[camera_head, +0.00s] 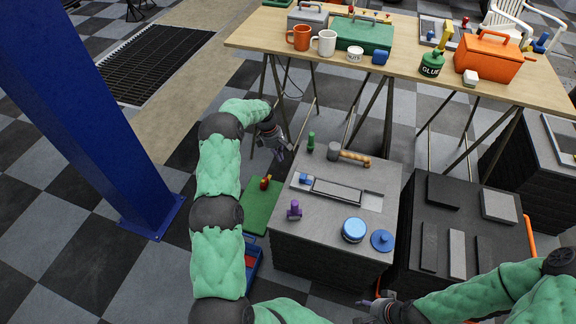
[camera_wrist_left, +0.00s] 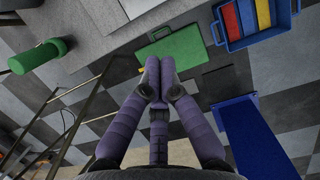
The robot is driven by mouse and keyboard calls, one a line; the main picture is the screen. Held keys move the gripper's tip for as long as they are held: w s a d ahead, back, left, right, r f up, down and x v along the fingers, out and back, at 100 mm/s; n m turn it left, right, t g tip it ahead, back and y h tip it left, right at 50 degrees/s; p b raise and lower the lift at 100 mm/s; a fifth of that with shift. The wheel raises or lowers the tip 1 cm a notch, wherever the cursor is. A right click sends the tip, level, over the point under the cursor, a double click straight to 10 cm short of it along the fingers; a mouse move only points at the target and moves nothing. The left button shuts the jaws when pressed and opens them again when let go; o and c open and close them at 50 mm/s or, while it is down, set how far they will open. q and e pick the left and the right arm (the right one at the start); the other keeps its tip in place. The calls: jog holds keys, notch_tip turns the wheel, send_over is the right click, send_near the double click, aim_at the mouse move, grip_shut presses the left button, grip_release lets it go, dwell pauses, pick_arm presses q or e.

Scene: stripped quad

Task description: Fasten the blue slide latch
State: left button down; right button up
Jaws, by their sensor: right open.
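The blue slide latch (camera_head: 305,178) shows as a small blue knob at the left end of a pale metal slide plate (camera_head: 337,190). The plate is set in the top of a grey bench (camera_head: 330,235). My left gripper (camera_head: 285,152) hangs just beyond the bench's back left edge, up and left of the latch and apart from it. In the left wrist view its purple fingers (camera_wrist_left: 158,75) meet at the tips with nothing between them; the latch is not visible there. My right gripper (camera_head: 368,306) is open low in the head view, near the bench's front right corner.
On the bench stand a green peg (camera_head: 311,141), a hammer (camera_head: 350,156), a purple knob (camera_head: 294,210), a blue-topped jar (camera_head: 354,229) and a blue lid (camera_head: 382,240). A dark bench (camera_head: 455,205) with blocks stands right. A blue column (camera_head: 95,110) stands left.

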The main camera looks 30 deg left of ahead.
aim_at(302, 177)
pick_arm(q)
jog(key=d+f+b, duration=0.1)
jog(key=f, duration=0.2)
jog(key=w+d+f+b, duration=0.1)
jog(key=d+f+b, duration=0.1)
jog(key=f, duration=0.1)
jog(key=d+f+b, duration=0.1)
jog(key=d+f, duration=0.1)
jog(key=f, duration=0.1)
jog(key=shift+w+f, duration=0.1)
jog(key=shift+w, duration=0.05)
jog(key=shift+d, duration=0.55)
jog(key=d, duration=0.1)
jog(key=w+d, duration=0.1)
jog(key=d, duration=0.1)
jog(key=shift+d, duration=0.15)
